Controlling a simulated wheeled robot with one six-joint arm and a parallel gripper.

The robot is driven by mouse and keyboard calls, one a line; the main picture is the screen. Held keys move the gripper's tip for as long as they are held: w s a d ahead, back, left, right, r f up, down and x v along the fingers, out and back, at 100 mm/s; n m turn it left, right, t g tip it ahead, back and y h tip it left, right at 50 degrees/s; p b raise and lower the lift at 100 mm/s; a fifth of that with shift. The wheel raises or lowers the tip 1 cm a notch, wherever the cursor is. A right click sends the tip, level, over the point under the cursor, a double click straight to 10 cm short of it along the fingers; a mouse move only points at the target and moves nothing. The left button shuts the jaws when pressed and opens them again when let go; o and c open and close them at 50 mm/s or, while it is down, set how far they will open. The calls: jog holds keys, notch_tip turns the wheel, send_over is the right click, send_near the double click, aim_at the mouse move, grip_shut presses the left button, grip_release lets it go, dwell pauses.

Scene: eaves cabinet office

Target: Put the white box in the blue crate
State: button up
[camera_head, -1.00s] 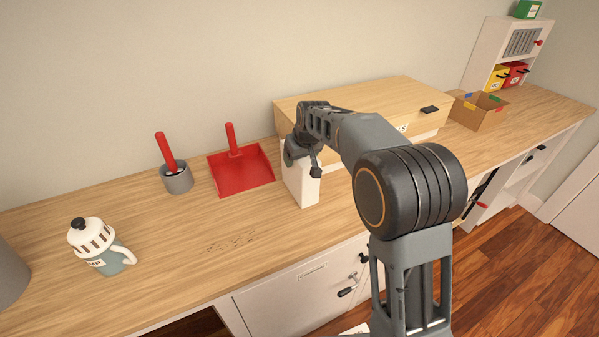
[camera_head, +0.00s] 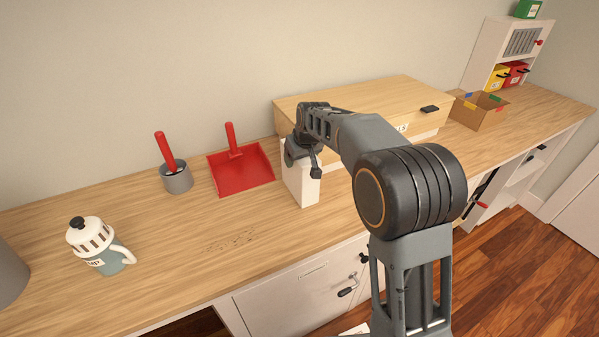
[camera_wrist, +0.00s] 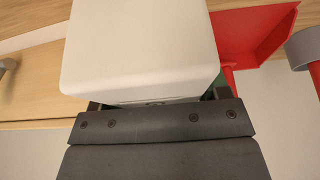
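The white box (camera_head: 301,187) stands upright on the wooden counter, in front of the large wooden case. In the wrist view the white box (camera_wrist: 140,45) fills the upper middle, close to my gripper. My gripper (camera_head: 303,152) is at the top of the box, partly hidden behind my own arm. In the wrist view my gripper (camera_wrist: 160,100) has a finger at each side of the box's near end; whether they press on it is unclear. I see no blue crate in these views.
A red dustpan (camera_head: 241,170), a grey cup (camera_head: 177,180) with a red-handled tool and a white-lidded jug (camera_head: 97,245) stand left. The wooden case (camera_head: 365,100) is close behind the box. A cardboard box (camera_head: 479,112) stands right. The front counter is clear.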

jog(key=c, duration=0.9)
jog(key=shift+c, duration=1)
jog(key=shift+r, duration=0.1)
